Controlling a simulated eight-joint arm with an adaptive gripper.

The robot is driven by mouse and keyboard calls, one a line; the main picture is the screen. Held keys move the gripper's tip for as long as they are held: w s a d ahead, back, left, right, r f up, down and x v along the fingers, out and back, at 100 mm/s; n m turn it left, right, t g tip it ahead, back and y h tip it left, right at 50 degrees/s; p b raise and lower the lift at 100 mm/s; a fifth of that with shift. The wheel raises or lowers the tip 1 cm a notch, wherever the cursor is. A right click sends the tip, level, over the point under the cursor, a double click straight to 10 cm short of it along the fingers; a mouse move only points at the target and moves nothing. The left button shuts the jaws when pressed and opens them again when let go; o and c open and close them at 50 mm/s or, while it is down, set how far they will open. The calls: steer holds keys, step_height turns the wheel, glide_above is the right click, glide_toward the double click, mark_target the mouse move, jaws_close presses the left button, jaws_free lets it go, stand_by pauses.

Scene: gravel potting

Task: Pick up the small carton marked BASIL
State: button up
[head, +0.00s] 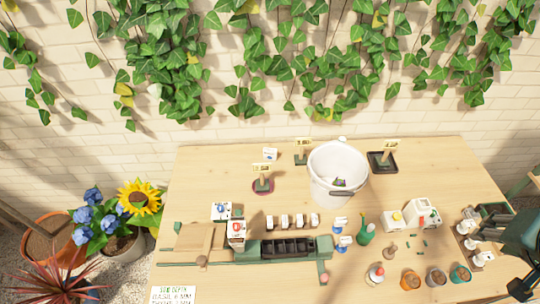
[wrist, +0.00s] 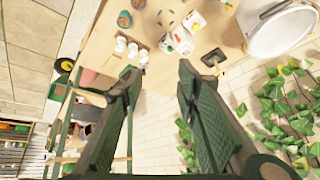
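In the head view, two small white cartons with coloured prints stand at the left of the table: one (head: 221,211) behind and another (head: 236,231) just in front. A smaller white carton with a blue print (head: 270,154) stands near the back edge. My gripper (wrist: 158,76) shows in the wrist view with its two green fingers wide apart and nothing between them. It is away from these cartons; dark parts of my arm show at the head view's right edge.
A white bucket (head: 338,175) stands at the back middle.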

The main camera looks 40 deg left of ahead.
steer(key=w+a+m+g+y, duration=0.1)
steer(key=w+a+m+g, duration=0.1)
steer(key=w+a, duration=0.9)
steer(key=w+a+m+g, duration=0.15)
steer(key=w+a, duration=0.45)
steer(key=a, duration=0.8)
steer(key=m+g+h, duration=0.2)
steer(key=m+g, duration=0.1)
steer(key=m, duration=0.4)
glide_above(270, 150)
steer(key=f, duration=2.9)
steer(key=shift+w+d+f, duration=0.15)
steer(key=shift+w+f, duration=0.15)
steer(key=shift+f, duration=0.1)
steer(key=shift+s+f, duration=0.15)
steer(key=shift+f, duration=0.1)
steer(key=shift+f, duration=1.2)
